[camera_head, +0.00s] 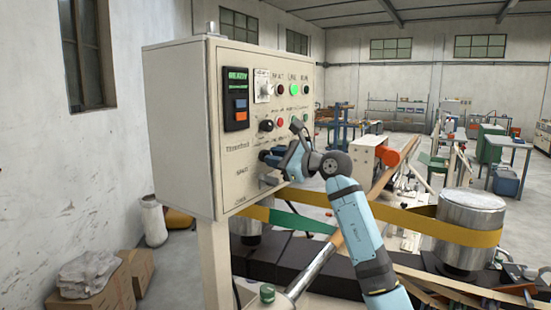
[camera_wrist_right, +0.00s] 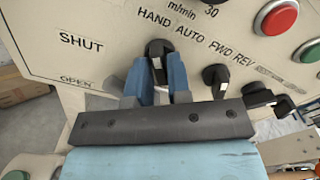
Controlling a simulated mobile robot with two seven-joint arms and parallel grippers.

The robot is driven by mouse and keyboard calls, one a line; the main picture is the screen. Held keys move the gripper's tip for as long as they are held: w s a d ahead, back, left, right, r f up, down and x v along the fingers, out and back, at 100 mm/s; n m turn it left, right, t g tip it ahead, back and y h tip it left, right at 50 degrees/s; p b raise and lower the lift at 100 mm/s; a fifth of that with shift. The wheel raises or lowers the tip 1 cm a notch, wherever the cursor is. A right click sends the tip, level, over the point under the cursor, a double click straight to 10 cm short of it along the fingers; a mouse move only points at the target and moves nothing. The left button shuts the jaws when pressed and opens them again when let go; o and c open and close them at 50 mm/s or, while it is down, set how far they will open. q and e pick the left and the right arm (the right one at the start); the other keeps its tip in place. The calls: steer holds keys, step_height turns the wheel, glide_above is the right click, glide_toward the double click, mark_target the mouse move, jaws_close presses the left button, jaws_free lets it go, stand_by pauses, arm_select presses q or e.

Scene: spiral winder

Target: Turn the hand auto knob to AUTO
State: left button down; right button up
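The hand auto knob (camera_wrist_right: 158,48) is black and sits under the printed words HAND and AUTO in the right wrist view. My right gripper (camera_wrist_right: 162,70) has its two blue fingers on either side of the knob's grip, with little or no gap showing, so it looks shut on it. The fingers hide most of the grip, so I cannot tell which word it points to. In the head view my right gripper (camera_head: 277,158) is against the lower front of the grey control box (camera_head: 182,120). My left gripper is not in view.
Beside the knob is a black FWD REV knob (camera_wrist_right: 215,76), with another black knob (camera_wrist_right: 257,95) further right. A red button (camera_wrist_right: 279,17) is at upper right. In the head view, a yellow belt (camera_head: 400,217) runs below my arm to a metal drum (camera_head: 468,215).

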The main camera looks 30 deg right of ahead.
jaws_close()
steer(key=shift+m, duration=0.4)
steer(key=m+p, duration=1)
steer(key=m, duration=0.3)
steer(key=shift+m, duration=0.3)
